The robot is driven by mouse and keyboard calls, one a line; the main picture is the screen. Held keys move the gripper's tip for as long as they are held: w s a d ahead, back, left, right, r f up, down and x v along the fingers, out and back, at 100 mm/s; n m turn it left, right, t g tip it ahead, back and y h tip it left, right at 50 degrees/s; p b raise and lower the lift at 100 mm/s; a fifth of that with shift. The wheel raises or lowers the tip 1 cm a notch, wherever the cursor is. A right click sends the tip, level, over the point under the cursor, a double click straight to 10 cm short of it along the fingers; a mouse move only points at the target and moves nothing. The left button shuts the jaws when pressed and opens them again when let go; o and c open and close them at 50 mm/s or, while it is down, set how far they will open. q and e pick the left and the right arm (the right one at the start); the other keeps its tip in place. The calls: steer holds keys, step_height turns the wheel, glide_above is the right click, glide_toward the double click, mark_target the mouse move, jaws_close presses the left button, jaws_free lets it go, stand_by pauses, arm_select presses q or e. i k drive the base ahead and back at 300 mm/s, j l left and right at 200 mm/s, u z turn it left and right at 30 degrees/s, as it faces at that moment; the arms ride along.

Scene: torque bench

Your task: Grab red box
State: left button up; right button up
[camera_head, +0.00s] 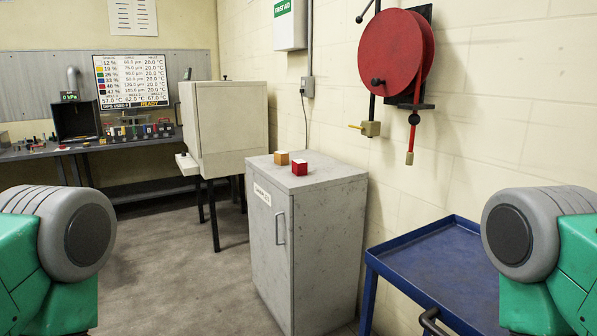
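My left arm shows at the lower left edge and my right arm at the lower right edge, as green and grey links. Neither gripper is in view. Nothing touches the red box.
A blue cart (436,262) stands right of the cabinet. A red disc (397,52) hangs on the wall above. A white cabinet-like box (228,125) stands behind left. A workbench (95,144) with a screen (131,81) is at the back left. The floor at left is clear.

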mark_target(300, 167)
steer(key=z, duration=0.2)
steer(key=i+j+z, duration=0.2)
steer(key=z, duration=0.2)
steer(key=i+j+z, duration=0.15)
steer(key=z, duration=0.3)
steer(key=i+j+z, duration=0.1)
steer(key=j+z, duration=0.3)
